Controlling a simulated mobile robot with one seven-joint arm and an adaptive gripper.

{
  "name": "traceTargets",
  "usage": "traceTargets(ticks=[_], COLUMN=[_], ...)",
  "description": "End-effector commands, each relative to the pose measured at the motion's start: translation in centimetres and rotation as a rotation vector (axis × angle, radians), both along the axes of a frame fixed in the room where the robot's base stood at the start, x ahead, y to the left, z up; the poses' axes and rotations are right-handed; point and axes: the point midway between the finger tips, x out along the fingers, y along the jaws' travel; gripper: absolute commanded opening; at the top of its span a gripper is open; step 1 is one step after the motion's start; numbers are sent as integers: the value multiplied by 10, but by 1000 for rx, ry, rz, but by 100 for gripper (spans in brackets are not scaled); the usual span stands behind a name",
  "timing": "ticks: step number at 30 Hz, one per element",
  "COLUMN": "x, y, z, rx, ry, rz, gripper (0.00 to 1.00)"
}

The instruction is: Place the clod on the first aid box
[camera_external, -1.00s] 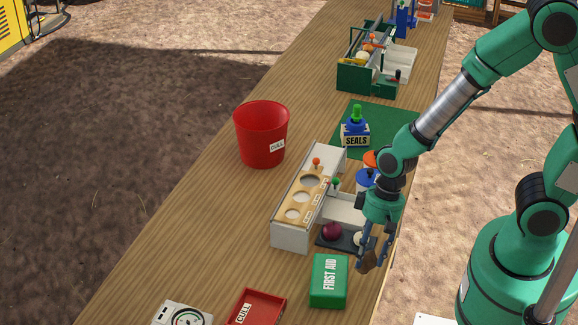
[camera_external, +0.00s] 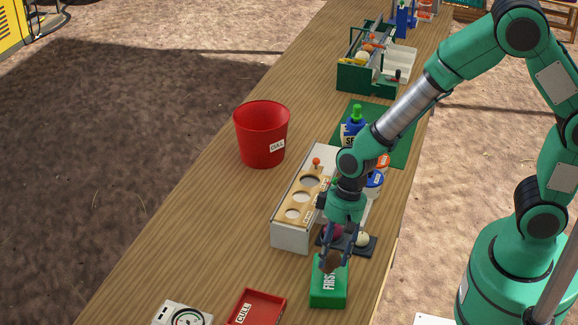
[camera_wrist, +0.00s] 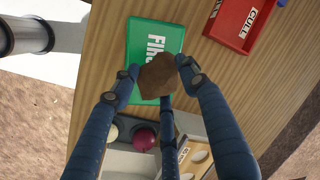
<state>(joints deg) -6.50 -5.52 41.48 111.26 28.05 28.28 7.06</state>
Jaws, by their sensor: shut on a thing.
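My gripper (camera_external: 333,254) is shut on the brown clod (camera_external: 331,263), which also shows between the fingertips in the wrist view (camera_wrist: 158,76). The green first aid box (camera_external: 328,291) lies on the table with its white lettering up. The clod is over the far part of the box and hides some of the lettering, as it does on the box in the wrist view (camera_wrist: 148,36). I cannot tell whether the clod touches the lid.
A red CULL tray (camera_external: 257,308) and a dial scale (camera_external: 183,313) stand left of the box. The grey sorter with round holes (camera_external: 291,238) is just behind it, beside a dark tray (camera_external: 368,246) holding a red and a white onion. A red bucket (camera_external: 262,138) stands farther back.

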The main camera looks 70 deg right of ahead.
Motion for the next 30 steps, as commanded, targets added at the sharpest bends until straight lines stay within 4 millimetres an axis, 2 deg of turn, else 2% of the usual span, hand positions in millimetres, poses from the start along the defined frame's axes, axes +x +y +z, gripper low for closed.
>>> traceTargets(ticks=[5,13,27,28,30], x=[0,0,0,0,0], y=[0,0,0,0,0], z=[-7,-33,-38,-39,-38], rx=[0,0,0,0,0], ry=[1,-1,-1,0,0], rz=[0,0,0,0,0], gripper=[9,9,9,46,60])
